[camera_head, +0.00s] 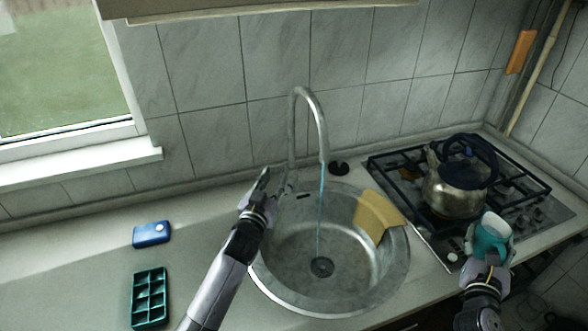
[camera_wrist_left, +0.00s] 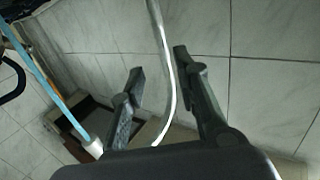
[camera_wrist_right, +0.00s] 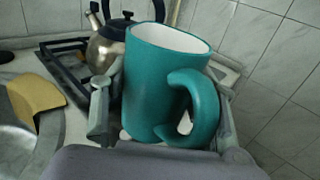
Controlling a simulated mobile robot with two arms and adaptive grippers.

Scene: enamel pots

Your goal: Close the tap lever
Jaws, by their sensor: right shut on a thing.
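The silver tap (camera_head: 310,105) arches over the sink, and a thin blue stream (camera_head: 320,210) runs from its spout into the basin. The tap's lever is hard to make out at its base, beside my left gripper (camera_head: 263,188). In the left wrist view my left gripper (camera_wrist_left: 160,75) has its fingers apart. A curved silver metal part of the tap (camera_wrist_left: 168,75) shows between them; I cannot tell whether they touch it. My right gripper (camera_head: 491,258) is shut on a teal mug (camera_head: 490,237), which also fills the middle of the right wrist view (camera_wrist_right: 165,85).
The round steel sink (camera_head: 285,268) has a yellow cloth (camera_head: 377,213) over its right rim. A kettle (camera_head: 455,188) stands on the gas hob (camera_head: 520,190) behind the mug. A blue box (camera_head: 151,234) and a green tray (camera_head: 150,270) lie on the left counter.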

